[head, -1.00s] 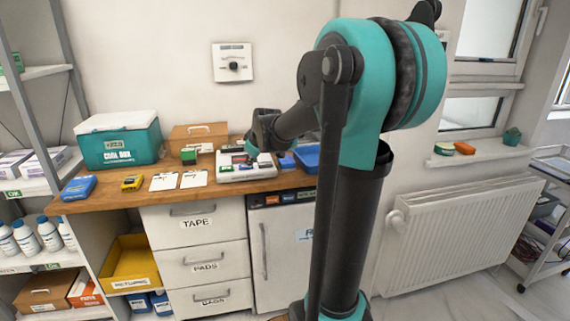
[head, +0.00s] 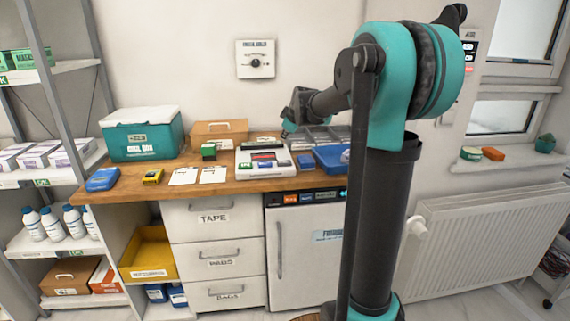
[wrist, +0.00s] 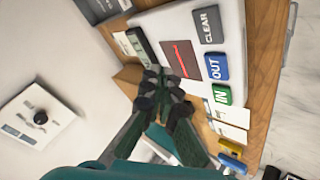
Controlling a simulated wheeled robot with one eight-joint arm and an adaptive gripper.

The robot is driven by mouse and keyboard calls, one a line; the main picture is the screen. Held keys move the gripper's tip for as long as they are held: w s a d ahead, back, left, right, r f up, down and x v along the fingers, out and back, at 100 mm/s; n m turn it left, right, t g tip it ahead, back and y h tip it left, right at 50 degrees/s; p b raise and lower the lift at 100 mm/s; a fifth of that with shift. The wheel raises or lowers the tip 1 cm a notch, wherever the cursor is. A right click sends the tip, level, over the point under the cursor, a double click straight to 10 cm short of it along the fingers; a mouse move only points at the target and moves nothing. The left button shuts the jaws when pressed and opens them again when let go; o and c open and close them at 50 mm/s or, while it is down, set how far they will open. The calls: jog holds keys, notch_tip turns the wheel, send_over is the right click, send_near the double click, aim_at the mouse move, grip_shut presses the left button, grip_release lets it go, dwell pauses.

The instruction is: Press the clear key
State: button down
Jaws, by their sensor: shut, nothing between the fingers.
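The clear key is a dark grey key marked CLEAR (wrist: 207,24) on a pale desk unit (wrist: 160,17), at the top of the wrist view. Beside it in a row are the blue OUT key (wrist: 217,67) and the green IN key (wrist: 221,95). In the head view the unit (head: 242,174) sits on the wooden counter. My gripper (head: 289,127) is above the unit's back right part there, apart from it. In the wrist view my gripper (wrist: 163,80) is shut and empty, with its fingertips appearing below the red-lined dark window (wrist: 182,58). No finger covers the clear key.
A blue tray (head: 331,158) stands right of the unit. White cards (head: 184,176), a yellow device (head: 153,176) and a teal cool box (head: 141,140) are to its left. A wall dial (head: 255,59) is behind. The counter's front edge is clear before the unit.

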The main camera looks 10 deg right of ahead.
aim_at(285, 163)
jog(key=shift+f, duration=4.15)
jog(key=shift+f, duration=0.15)
jog(key=shift+f, duration=0.25)
jog(key=shift+f, duration=0.55)
jog(key=shift+r, duration=0.95)
jog(key=shift+r, duration=2.55)
jog(key=shift+s+f, duration=0.1)
